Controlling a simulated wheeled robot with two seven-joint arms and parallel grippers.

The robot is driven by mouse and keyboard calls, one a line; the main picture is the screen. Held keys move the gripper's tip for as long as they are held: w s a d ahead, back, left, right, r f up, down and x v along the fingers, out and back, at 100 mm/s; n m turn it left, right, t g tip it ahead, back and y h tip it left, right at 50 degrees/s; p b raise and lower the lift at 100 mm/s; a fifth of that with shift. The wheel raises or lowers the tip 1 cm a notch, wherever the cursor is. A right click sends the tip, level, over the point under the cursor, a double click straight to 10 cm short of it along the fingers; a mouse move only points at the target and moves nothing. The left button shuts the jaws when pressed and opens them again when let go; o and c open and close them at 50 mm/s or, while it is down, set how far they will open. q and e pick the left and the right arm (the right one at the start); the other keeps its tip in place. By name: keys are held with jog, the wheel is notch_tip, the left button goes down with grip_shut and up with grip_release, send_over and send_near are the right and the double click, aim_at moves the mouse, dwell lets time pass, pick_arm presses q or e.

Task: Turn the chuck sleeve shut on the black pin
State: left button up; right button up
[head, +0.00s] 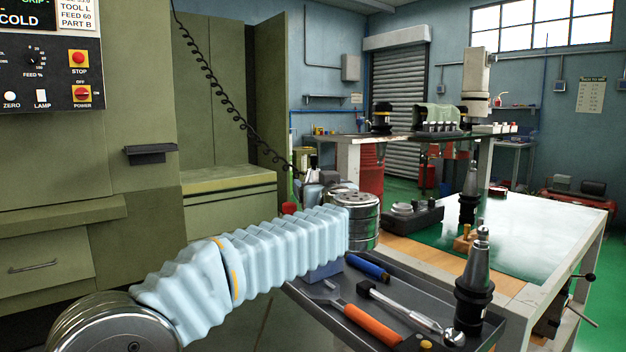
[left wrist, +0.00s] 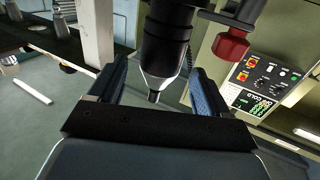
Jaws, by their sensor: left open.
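In the left wrist view a dark chuck (left wrist: 166,42) comes in from the top edge, with a black ribbed body and a smooth silver-grey tapered nose (left wrist: 160,78). A short dark tip (left wrist: 153,97), which looks like the black pin, sticks out of the nose. My left gripper (left wrist: 155,88) is open, with one finger on each side of the nose and a visible gap on both sides. Its dark palm bar is just below the tip. In the head view my left arm reaches right and away, and I cannot make out its gripper or the chuck. My right gripper is in neither view.
A red knob (left wrist: 230,44) sits close to the chuck's right. The control panel (left wrist: 262,80) is farther right. In the head view a dark tray (head: 400,325) holds an orange-handled tool (head: 372,325), a ratchet (head: 405,308) and an upright tool holder (head: 474,290). The bench's green mat (head: 535,225) is mostly clear.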

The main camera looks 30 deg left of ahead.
pick_arm(q)
jog(key=x, duration=0.5)
jog(key=shift+w+a+p, duration=0.15)
jog(key=shift+a+p, duration=0.1)
jog(key=shift+p, duration=0.05)
jog(key=c, duration=1)
